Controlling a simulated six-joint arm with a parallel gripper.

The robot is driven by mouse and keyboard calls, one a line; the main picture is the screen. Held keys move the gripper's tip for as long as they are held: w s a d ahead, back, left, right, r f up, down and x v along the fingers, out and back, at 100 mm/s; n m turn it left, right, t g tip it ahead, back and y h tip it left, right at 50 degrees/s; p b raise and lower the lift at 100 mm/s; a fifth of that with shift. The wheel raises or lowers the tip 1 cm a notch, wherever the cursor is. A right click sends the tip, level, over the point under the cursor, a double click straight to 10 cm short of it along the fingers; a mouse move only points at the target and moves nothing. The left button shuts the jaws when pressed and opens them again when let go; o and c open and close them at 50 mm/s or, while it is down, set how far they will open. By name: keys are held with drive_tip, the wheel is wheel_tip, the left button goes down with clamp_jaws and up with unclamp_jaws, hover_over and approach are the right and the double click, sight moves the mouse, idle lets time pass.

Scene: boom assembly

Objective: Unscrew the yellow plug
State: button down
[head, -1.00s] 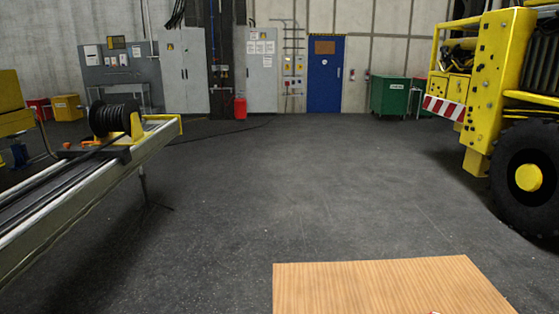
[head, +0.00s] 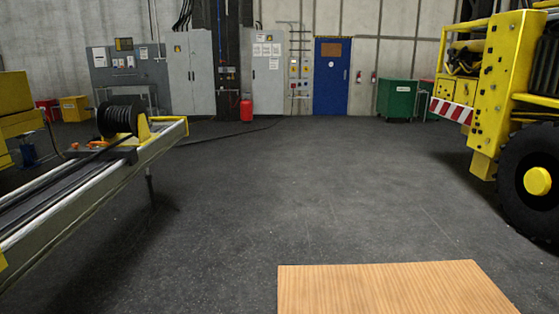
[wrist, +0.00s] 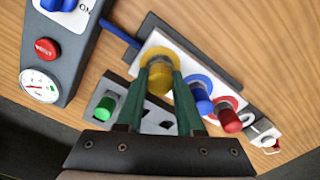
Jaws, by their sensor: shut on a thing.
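The yellow plug (wrist: 158,84) shows in the wrist view at the yellow ring of a white panel (wrist: 150,42), beside blue and red plugs. My gripper (wrist: 161,74) has its two green fingers closed on the yellow plug, one on each side. The fingers hide part of the plug, and I cannot tell whether its thread is still engaged. The blue plug (wrist: 202,100) and red plug (wrist: 229,119) sit in a row to its right. The head view shows neither my gripper nor the plug.
A grey holder with a green plug (wrist: 104,108) lies left of my fingers. A dark control box (wrist: 62,62) with blue knob, red button and gauge stands at upper left. In the head view, the wooden tabletop (head: 390,290) is bare and open floor (head: 270,190) lies beyond.

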drive_tip(key=n, duration=1)
drive_tip(key=shift+r+n, duration=0.1)
drive_tip(key=shift+n, duration=0.9)
drive_tip(key=n, duration=0.4)
drive_tip(key=c, duration=1.2)
unclamp_jaws()
drive_tip(key=shift+c, duration=0.2)
clamp_jaws()
